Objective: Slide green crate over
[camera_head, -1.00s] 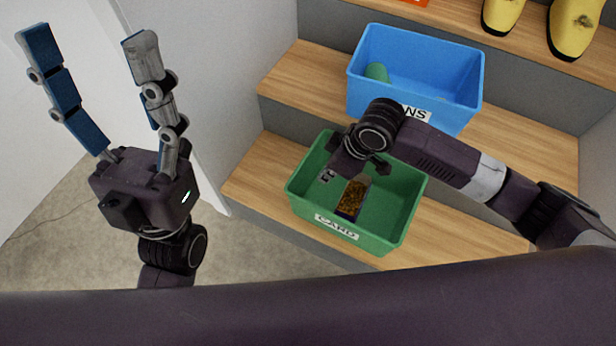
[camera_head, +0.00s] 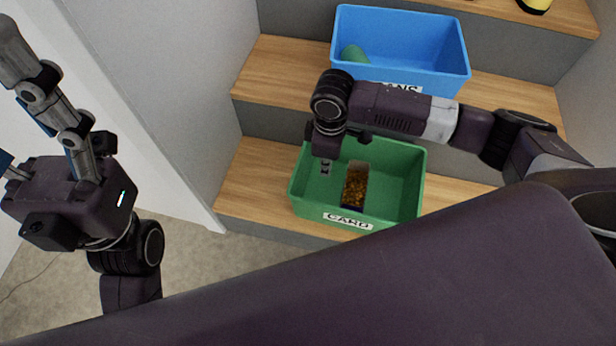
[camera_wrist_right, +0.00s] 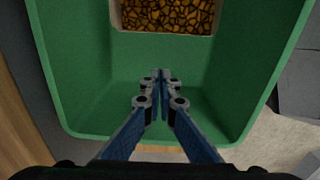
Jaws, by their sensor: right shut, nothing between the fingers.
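The green crate (camera_head: 397,190) sits on the lower wooden step, with a white label on its front wall. An upright box with a brown and yellow pattern (camera_head: 355,188) stands inside it. My right gripper (camera_head: 326,166) points down into the left part of the crate, left of the box. In the right wrist view the crate (camera_wrist_right: 85,75) surrounds the fingers (camera_wrist_right: 160,76), which are shut together and hold nothing. Whether they touch the crate wall is unclear. My left gripper (camera_head: 22,110) is at the left edge, its fingers spread and partly cut off, away from the crate.
A blue crate (camera_head: 450,78) with a green object (camera_head: 354,54) inside stands on the step above, behind my right arm. A grey wall (camera_head: 170,90) borders the steps on the left. Bare wood (camera_head: 252,180) shows left of the green crate.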

